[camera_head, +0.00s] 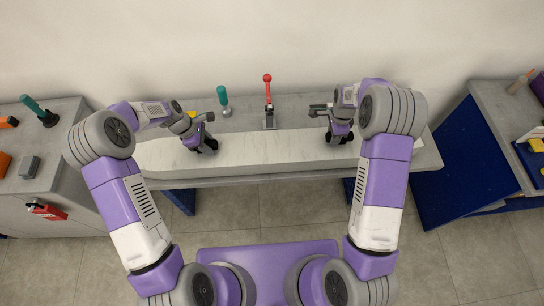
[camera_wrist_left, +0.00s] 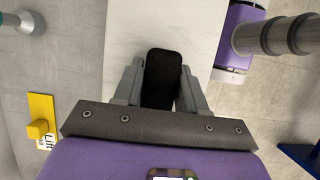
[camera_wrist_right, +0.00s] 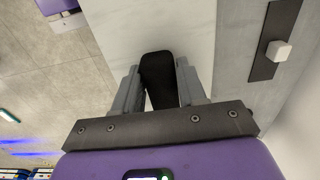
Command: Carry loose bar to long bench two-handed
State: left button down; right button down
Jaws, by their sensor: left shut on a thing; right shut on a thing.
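The loose bar is a long pale slab (camera_head: 265,148) with black grips, lying level along the front of the long bench (camera_head: 420,156). My left gripper (camera_head: 207,146) is shut on a black grip near the bar's left part; the grip (camera_wrist_left: 162,78) shows between its fingers in the left wrist view. My right gripper (camera_head: 339,135) is shut on the other black grip (camera_wrist_right: 158,78) towards the right end. The slab also shows beneath both grips in the wrist views. I cannot tell whether its underside touches the bench top.
A green-handled lever (camera_head: 223,98) and a red-handled lever (camera_head: 268,88) stand behind the bar. A yellow block marked "Lift" (camera_wrist_left: 41,122) is near the left gripper. Side benches stand left (camera_head: 75,108) and right (camera_head: 487,100), holding small items. A blue panel (camera_head: 455,170) is at right.

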pick_arm(q)
jog(key=shift+w+f+b, duration=0.1)
jog(key=shift+f+b, duration=0.35)
jog(key=shift+b, duration=0.05)
pick_arm(e)
jog(key=shift+w+f, duration=0.1)
jog(key=shift+f, duration=0.35)
pick_arm(q)
jog(key=c, duration=1.1)
grip_release()
jog(key=shift+f, duration=0.2)
pick_arm(e)
jog(key=c, duration=1.1)
grip_release()
jog(key=shift+f, duration=0.15)
pick_arm(q)
jog(key=o, duration=0.5)
jog(key=shift+r, duration=0.1)
jog(key=shift+c, duration=0.2)
pick_arm(e)
jog(key=o, duration=0.5)
jog(key=shift+c, duration=0.2)
pick_arm(q)
jog(key=v, duration=1.2)
jog(key=shift+d, duration=0.1)
pick_arm(e)
notch_tip(320, 180, up, 12)
jog(key=shift+s, duration=0.2)
